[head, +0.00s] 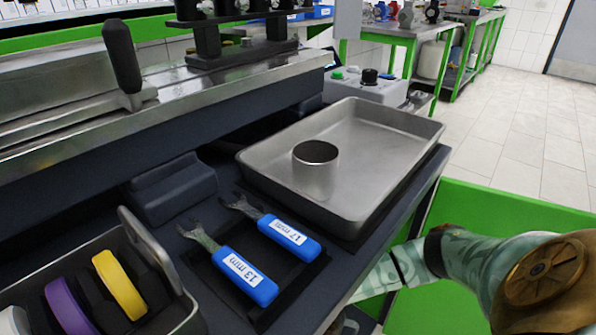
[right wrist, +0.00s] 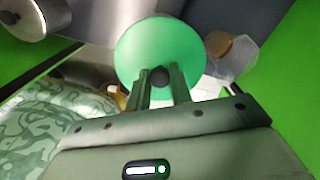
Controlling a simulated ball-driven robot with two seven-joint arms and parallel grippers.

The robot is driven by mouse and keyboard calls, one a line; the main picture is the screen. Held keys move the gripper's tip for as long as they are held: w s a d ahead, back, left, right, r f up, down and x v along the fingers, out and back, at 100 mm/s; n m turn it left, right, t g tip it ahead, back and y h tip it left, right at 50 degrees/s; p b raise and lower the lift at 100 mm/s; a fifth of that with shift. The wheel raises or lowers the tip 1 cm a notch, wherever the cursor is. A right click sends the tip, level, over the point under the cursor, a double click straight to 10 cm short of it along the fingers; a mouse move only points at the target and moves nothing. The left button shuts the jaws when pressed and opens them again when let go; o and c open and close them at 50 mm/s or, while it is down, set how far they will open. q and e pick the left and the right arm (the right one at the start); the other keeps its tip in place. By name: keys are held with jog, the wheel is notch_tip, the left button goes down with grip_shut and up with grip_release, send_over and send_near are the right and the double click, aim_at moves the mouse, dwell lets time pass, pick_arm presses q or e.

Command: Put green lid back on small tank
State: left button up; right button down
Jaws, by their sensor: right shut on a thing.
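The green lid (right wrist: 145,45) is a round flat disc with a small dark knob (right wrist: 160,75) in the right wrist view. My right gripper (right wrist: 162,80) is shut on the lid at its knob, with a finger on each side. In the head view my right arm comes in at the lower right, reaching down beside the bench edge; the lid does not show there. I cannot identify the small tank with certainty in either view. My left gripper is in neither view.
A metal tray (head: 390,140) with an open metal cylinder (head: 316,172) in it stands on the bench. Two blue-handled wrenches (head: 245,275) lie in front. A bin with yellow (head: 119,285) and purple (head: 68,305) rolls is at lower left. A tan round part (right wrist: 218,45) is beside the lid.

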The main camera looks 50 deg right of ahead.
dwell(0.3)
jog(key=c, duration=0.7)
grip_release()
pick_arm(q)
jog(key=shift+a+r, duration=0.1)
pick_arm(e)
jog(key=shift+r, duration=0.1)
jog(key=shift+r+p, duration=2.9)
jog(key=shift+r, duration=0.6)
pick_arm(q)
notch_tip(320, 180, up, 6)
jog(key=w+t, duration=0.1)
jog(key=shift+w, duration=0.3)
pick_arm(e)
jog(key=shift+f, duration=0.1)
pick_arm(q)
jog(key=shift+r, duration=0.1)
pick_arm(e)
grip_shut()
jog(key=shift+f, duration=0.1)
